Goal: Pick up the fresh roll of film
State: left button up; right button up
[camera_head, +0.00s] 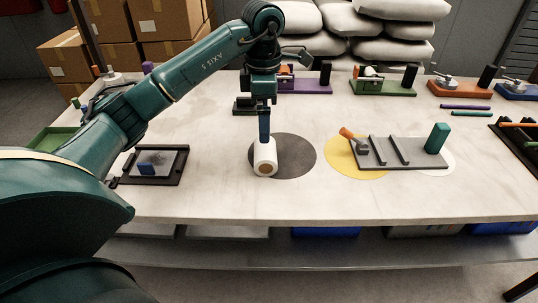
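The roll of film (265,160) is a white cylinder with a brown core facing the front. It is at the left part of the dark round mat (296,158) on the table. My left gripper (264,138) points straight down, directly above the roll, with its fingers at or touching the roll's top. The fingers are seen edge-on, so whether they are closed on the roll cannot be told. Whether the roll rests on the mat or hangs just above it is also unclear. My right gripper is not in view.
A dark framed tray (155,181) with a blue block lies left. A grey fixture (400,164) with ribs, an orange-handled part and a green block stands right, over a yellow disc (360,172). Coloured stations line the back edge. The table's front middle is clear.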

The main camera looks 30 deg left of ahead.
aim_at(265, 147)
pick_arm(q)
notch_tip(265, 147, down, 10)
jog(key=shift+w+d+r, duration=0.1)
dwell(0.4)
jog(key=c, duration=0.9)
jog(key=shift+c, duration=0.2)
